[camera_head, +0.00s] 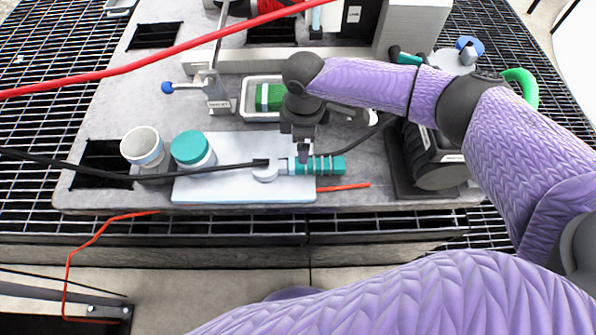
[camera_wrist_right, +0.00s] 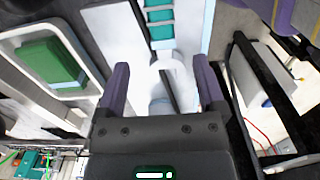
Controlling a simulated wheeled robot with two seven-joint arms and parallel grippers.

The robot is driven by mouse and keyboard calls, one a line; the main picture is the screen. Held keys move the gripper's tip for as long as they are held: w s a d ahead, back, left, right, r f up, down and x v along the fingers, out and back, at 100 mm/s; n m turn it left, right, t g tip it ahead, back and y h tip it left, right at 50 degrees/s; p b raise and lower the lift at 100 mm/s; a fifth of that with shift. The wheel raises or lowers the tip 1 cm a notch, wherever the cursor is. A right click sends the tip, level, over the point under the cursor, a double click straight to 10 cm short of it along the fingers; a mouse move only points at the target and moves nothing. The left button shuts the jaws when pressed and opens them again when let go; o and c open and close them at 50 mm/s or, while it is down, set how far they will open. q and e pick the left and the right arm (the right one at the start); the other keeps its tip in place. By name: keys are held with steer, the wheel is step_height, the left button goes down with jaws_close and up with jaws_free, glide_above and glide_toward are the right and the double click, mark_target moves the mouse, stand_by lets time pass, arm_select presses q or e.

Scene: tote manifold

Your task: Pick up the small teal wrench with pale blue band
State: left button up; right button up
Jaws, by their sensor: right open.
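The wrench (camera_head: 328,166) has a ribbed teal handle, a pale blue band and a white head. It lies along the right part of a white board (camera_head: 245,184), head to the left. In the right wrist view the wrench (camera_wrist_right: 161,32) runs up from its white head, which shows between my fingers. My right gripper (camera_head: 303,153) is open and empty, pointing down over the wrench near its band and hiding a little of it. I cannot tell whether they touch. My left gripper is not in view.
A black cable (camera_head: 215,168) crosses the board up to the wrench head. A teal-lidded jar (camera_head: 192,150) and a white cup (camera_head: 143,146) stand left. Behind is a white tray (camera_head: 246,105) with a green block (camera_head: 269,97). A red cable (camera_head: 150,60) crosses above.

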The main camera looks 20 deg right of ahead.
mark_target(299, 167)
steer(key=f+b, duration=0.1)
steer(key=f, duration=0.1)
steer(key=f+b, duration=0.2)
steer(key=f, duration=0.1)
steer(key=f+b, duration=0.1)
steer(key=f, duration=0.2)
steer(key=shift+a+f+b, duration=0.2)
steer(key=shift+a+b, duration=0.15)
steer(key=shift+f, duration=0.2)
steer(key=shift+r, duration=0.2)
steer(key=shift+c, duration=0.3)
steer(key=c, duration=1)
jaws_close()
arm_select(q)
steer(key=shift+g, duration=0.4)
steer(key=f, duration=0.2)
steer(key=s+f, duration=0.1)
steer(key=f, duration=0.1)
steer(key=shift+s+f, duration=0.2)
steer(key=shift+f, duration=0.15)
